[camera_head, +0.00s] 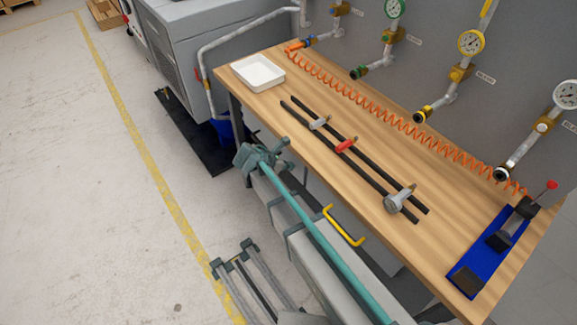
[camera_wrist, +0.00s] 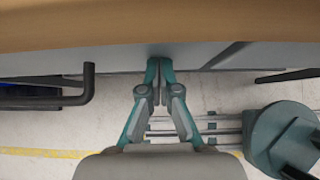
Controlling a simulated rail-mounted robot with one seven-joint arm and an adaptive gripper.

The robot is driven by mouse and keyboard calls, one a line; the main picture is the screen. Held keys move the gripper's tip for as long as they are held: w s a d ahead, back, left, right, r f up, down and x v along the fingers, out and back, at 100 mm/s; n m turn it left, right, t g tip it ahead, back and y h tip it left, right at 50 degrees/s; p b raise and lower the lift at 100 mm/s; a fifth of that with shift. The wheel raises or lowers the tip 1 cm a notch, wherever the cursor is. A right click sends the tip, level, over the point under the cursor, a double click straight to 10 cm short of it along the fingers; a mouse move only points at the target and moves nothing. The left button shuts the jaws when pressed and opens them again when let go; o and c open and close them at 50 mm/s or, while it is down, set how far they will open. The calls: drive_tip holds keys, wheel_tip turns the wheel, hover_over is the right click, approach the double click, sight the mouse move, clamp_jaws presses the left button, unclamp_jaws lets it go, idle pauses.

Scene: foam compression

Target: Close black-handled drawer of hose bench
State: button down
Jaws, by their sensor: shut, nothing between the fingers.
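The hose bench (camera_head: 350,110) has a light wooden top, and its grey drawer front lies under the edge. In the wrist view, a bent black handle (camera_wrist: 88,88) stands out from the grey front (camera_wrist: 115,60), left of my gripper (camera_wrist: 157,66). My gripper's two teal fingers are together and empty, with their tips close to the grey front. I cannot tell whether they touch it. In the head view, my teal arm hides much of the bench front, and I cannot make out how far the black-handled drawer stands out.
A yellow handle (camera_head: 343,226) stands out from the bench front further right. On top lie a white tray (camera_head: 258,72), black rails (camera_head: 355,160), an orange coiled hose (camera_head: 400,122) and a blue fixture (camera_head: 490,252). Gauges stand behind.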

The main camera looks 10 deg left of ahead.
drive_tip(key=shift+w+d, duration=0.15)
drive_tip(key=shift+w, duration=0.1)
